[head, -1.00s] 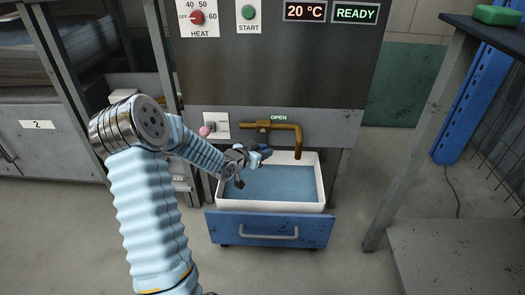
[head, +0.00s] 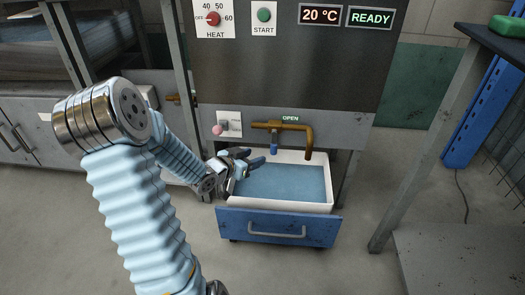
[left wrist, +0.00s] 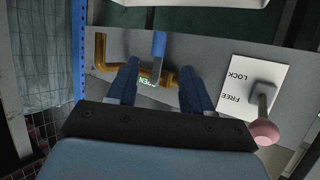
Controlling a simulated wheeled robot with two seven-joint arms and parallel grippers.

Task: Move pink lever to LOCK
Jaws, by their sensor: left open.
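The pink lever (head: 217,130) has a round pink knob on a metal stem. It stands out from a white plate (head: 229,122) on the machine front, left of the brass pipe. In the left wrist view, which is upside down, the pink knob (left wrist: 264,132) shows beyond the FREE end of the plate (left wrist: 240,85), away from LOCK. My left gripper (head: 252,158) is open, over the left side of the basin, below and right of the lever. In the left wrist view my left gripper (left wrist: 158,68) has the pipe's blue handle between its fingers in the picture; contact is unclear.
The brass pipe (head: 308,140) carries a blue handle (head: 273,149) under a green OPEN sign (head: 290,118). A white basin (head: 325,205) of water sits in the blue drawer (head: 290,230), which sticks out. A grey table (head: 490,45) stands at the right.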

